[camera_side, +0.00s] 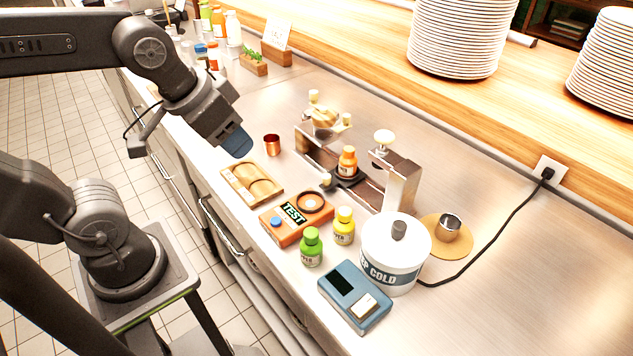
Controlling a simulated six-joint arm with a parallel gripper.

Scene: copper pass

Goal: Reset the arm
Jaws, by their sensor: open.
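An orange bottle (347,160) stands in the metal press-like device (402,185) at the middle of the counter.
An orange TEST box (296,218), a green bottle (311,247), a yellow bottle (344,226), a blue scale (340,292) and a white COLD pot (396,262) crowd the front right. Plates (460,35) stack on the wooden shelf.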

